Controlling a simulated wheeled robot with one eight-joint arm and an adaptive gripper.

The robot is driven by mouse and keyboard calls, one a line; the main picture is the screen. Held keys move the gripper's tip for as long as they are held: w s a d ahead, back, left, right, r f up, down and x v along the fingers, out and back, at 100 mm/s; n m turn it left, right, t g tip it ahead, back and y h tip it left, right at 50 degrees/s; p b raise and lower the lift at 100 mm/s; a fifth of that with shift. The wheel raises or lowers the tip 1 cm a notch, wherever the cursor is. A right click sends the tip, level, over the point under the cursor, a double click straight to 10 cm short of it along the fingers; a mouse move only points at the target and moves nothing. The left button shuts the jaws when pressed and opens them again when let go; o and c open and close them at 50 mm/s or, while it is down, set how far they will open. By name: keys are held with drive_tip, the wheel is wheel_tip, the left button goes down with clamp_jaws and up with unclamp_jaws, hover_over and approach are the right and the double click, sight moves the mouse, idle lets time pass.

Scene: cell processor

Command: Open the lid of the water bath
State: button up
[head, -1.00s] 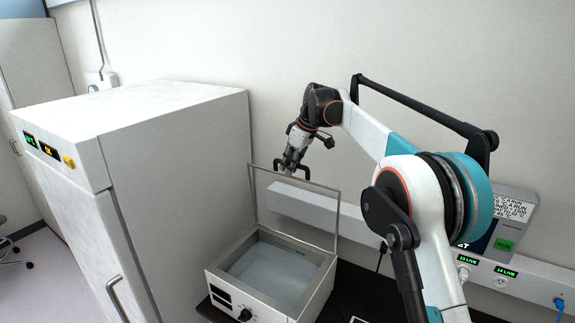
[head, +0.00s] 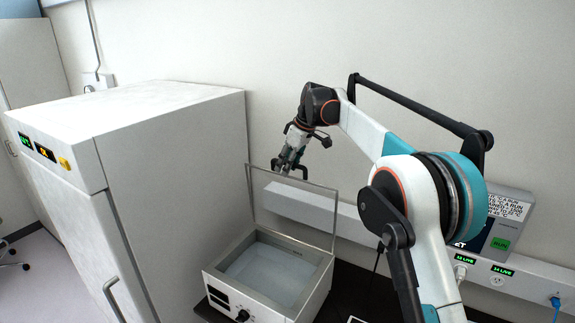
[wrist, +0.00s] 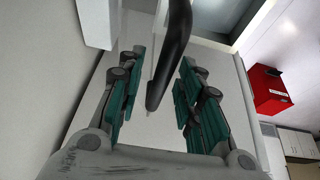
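The water bath (head: 222,290) is a white box with a dark front panel and knob, and water shows inside it. Its clear, grey-framed lid (head: 292,215) stands up steeply from the back edge in the head view. A black handle (head: 304,173) is at the lid's top edge. My gripper (head: 286,164) is at that handle, above the lid. In the wrist view the dark handle bar (wrist: 172,60) lies between the green-padded fingers of my gripper (wrist: 153,95). The fingers are apart, with gaps showing on both sides of the bar.
A large white cabinet (head: 180,180) stands close on the left of the bath. The wall and a white power rail (head: 300,208) are behind. A control box with a screen (head: 500,228) is at the right. A red box (wrist: 268,90) shows in the wrist view.

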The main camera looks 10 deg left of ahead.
drive_tip(key=v, duration=1.2)
drive_tip(key=shift+s+f, duration=0.1)
drive_tip(key=s+d+f+m+t+h+b, duration=0.1)
drive_tip(key=s+d+f+m+b, duration=0.1)
drive_tip(key=s+d+f+b, duration=0.35)
drive_tip(key=s+d+f+m+t+b, duration=0.1)
drive_tip(key=s+d+f+m+b, duration=0.15)
drive_tip(key=s+d+b, duration=0.45)
drive_tip(key=s+d+f+m+t+h+b, duration=0.1)
drive_tip(key=s+d+f+m+b, duration=0.3)
drive_tip(key=s, duration=0.4)
drive_tip(key=s+d+f+m+b, duration=0.1)
drive_tip(key=s+d+f+b, duration=0.3)
drive_tip(key=s+f, duration=0.4)
drive_tip(key=s+d+f+m+t+h+b, duration=0.1)
drive_tip(key=s+d+f+m+b, duration=0.1)
drive_tip(key=s+f, duration=0.7)
drive_tip(key=s+d+f+m+t+h+b, duration=0.1)
drive_tip(key=s+d+f+b, duration=0.4)
drive_tip(key=f, duration=0.8)
drive_tip(key=s+m+b, duration=0.1)
drive_tip(key=s, duration=0.2)
drive_tip(key=shift+s+d, duration=0.25)
drive_tip(key=shift+d, duration=0.05)
drive_tip(key=shift+f, duration=0.1)
drive_tip(key=shift+d, duration=0.1)
